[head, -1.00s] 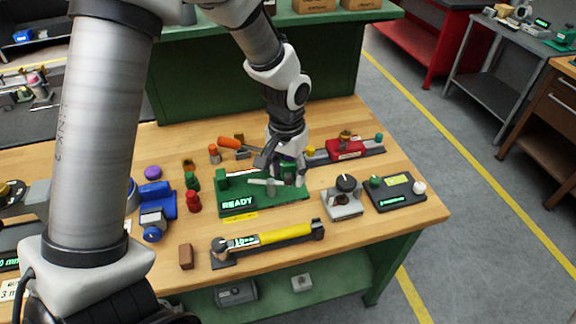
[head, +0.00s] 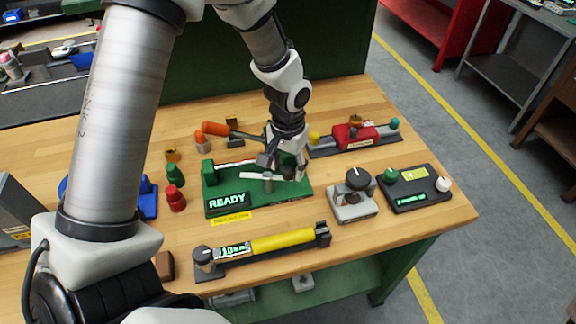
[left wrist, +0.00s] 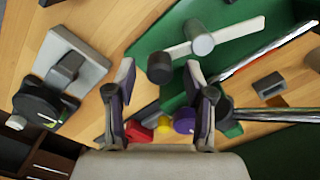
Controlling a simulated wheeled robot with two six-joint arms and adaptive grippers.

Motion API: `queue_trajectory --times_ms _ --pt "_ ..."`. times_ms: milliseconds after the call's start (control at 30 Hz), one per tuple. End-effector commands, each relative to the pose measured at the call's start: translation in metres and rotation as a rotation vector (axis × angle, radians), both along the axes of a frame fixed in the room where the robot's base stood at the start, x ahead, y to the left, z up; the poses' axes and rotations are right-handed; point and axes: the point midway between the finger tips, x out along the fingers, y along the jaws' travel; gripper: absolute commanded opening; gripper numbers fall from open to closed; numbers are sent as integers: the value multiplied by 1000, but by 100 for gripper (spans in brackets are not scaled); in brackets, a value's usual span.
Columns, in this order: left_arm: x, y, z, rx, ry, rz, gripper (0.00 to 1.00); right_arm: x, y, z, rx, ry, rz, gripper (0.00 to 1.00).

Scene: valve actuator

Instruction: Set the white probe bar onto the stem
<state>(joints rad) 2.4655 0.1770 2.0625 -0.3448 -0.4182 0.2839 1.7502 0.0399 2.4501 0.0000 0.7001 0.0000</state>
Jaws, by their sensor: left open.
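The green fixture (head: 220,188) with a lit READY display stands on the bench in the head view. The white probe bar (head: 255,176) lies level over it, with a grey cylinder (head: 268,186) at its middle. In the left wrist view the white bar (left wrist: 233,32) runs through a grey round hub (left wrist: 198,37) and has a dark knob (left wrist: 160,68) at its near end. I cannot tell how far the bar sits down on the stem. My left gripper (head: 285,168) is at the bar's right end; its fingers (left wrist: 160,78) are apart, with the dark knob just beyond the fingertips. My right gripper is out of view.
A grey knob box (head: 352,203) and a black panel (head: 415,203) stand to the right. A red device on a rail (head: 352,136) is behind. Red (head: 175,199) and green pegs stand left.

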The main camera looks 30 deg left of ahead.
Motion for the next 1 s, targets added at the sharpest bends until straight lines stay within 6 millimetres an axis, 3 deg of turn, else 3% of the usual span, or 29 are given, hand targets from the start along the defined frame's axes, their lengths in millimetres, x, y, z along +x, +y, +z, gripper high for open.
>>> queue_trajectory --times_ms 300,333,467,1000 --pt "0 0 -10 -1 -1 1 53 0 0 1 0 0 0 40" --pt "0 0 -10 -1 -1 1 46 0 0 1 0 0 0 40" --pt "0 0 -10 -1 -1 1 0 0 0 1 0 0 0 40" --pt "-4 -2 -8 0 1 -74 0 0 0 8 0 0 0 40"
